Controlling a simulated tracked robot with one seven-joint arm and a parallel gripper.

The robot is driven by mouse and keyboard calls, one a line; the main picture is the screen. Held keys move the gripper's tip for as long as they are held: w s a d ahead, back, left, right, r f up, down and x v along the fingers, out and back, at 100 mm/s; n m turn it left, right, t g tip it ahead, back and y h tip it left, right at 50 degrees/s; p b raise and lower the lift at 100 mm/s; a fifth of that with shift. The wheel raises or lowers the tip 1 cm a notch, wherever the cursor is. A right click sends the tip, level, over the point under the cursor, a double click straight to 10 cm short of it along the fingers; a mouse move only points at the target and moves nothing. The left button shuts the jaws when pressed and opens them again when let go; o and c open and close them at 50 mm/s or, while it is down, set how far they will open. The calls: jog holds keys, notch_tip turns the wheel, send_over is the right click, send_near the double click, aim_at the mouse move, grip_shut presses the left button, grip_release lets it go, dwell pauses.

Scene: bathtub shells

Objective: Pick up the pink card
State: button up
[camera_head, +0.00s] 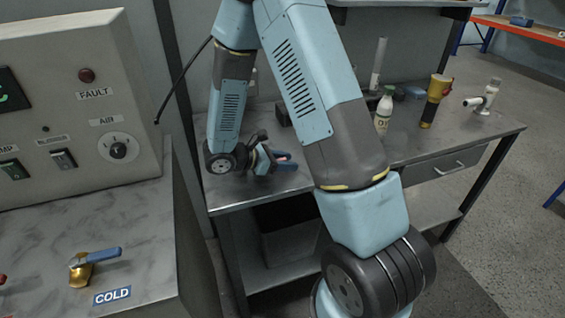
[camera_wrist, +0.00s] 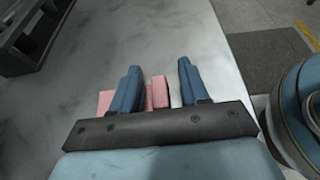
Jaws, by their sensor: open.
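The pink card (camera_wrist: 160,92) lies on the grey metal bench top in the wrist view. Part of it shows between my gripper's blue fingers, and more pink shows outside the left finger; I cannot tell how the parts join behind that finger. My gripper (camera_wrist: 158,70) is open, with its fingers on either side of the nearer pink part and a gap to the right finger. In the head view my gripper (camera_head: 284,160) is low over the left front of the bench, with only a small trace of pink by the fingers.
The bench (camera_head: 420,145) also holds a white bottle with a green cap (camera_head: 384,110), a yellow-and-black torch (camera_head: 435,100) and a white fitting (camera_head: 483,97). A dark rack (camera_wrist: 35,35) stands at the wrist view's upper left. A control panel (camera_head: 75,110) stands left of the bench.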

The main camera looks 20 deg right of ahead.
jog(key=shift+d+f, duration=0.1)
jog(key=shift+d, duration=0.1)
jog(key=shift+c, duration=0.3)
grip_shut()
